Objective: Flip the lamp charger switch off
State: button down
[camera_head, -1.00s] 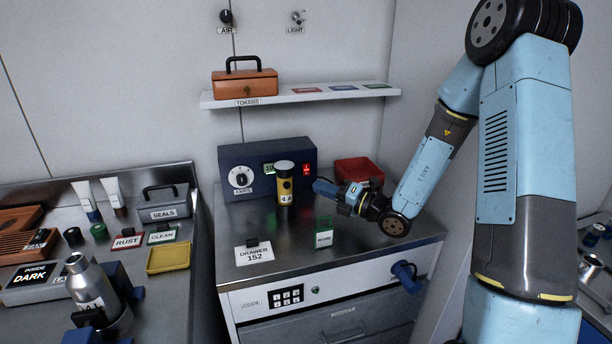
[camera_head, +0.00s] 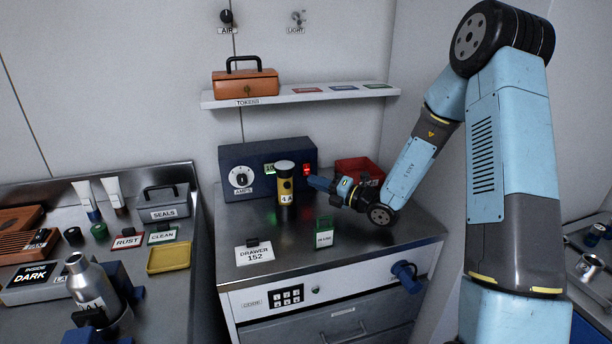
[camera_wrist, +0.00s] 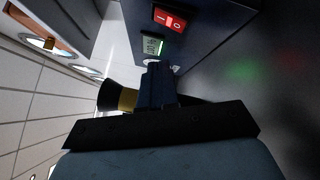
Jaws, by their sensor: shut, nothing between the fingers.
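The lamp charger (camera_head: 240,155) is a dark blue box at the back of the metal bench, with a dial marked AMPS (camera_head: 241,179) and a small display (camera_head: 270,168). Its red rocker switch (camera_head: 306,169) is at the right of its front. In the wrist view the switch (camera_wrist: 168,19) shows I and O marks; I cannot tell which side is pressed. The lamp (camera_head: 286,190), black and yellow and labelled 4A, stands upright before the charger. My gripper (camera_head: 312,181) is shut and empty, its tip just below the switch, seemingly apart from it. It also shows in the wrist view (camera_wrist: 155,75).
A red bin (camera_head: 357,167) sits behind my gripper. A green-framed card (camera_head: 324,233) and a DRAWER 152 card (camera_head: 254,254) stand toward the front. The shelf (camera_head: 300,96) with an orange toolbox (camera_head: 245,84) is above. The bench's right front is clear.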

jog(key=shift+w+a+f, duration=0.15)
jog(key=shift+w+a, duration=0.1)
jog(key=shift+w, duration=0.45)
jog(key=shift+w+a+f, duration=0.15)
jog(key=shift+w+a, duration=0.05)
jog(key=shift+w, duration=0.5)
jog(key=shift+w, duration=0.2)
dwell(1.0)
jog(key=shift+w, duration=0.2)
jog(key=shift+w+a+f, duration=0.1)
jog(key=shift+w+a, duration=0.1)
jog(key=shift+w, duration=0.1)
dwell(0.8)
dwell(0.3)
jog(key=shift+s+d+r, duration=0.2)
jog(key=shift+s+d, duration=0.05)
jog(key=shift+s, duration=0.5)
jog(key=shift+s+d+r, duration=0.15)
jog(key=shift+s+d, duration=0.05)
jog(key=shift+s, duration=0.6)
jog(key=shift+s+d+r, duration=0.2)
jog(key=shift+s+d, duration=0.05)
jog(key=shift+s, duration=0.5)
jog(key=shift+s+d+r, duration=0.15)
jog(key=shift+s+d, duration=0.05)
jog(key=shift+s, duration=0.6)
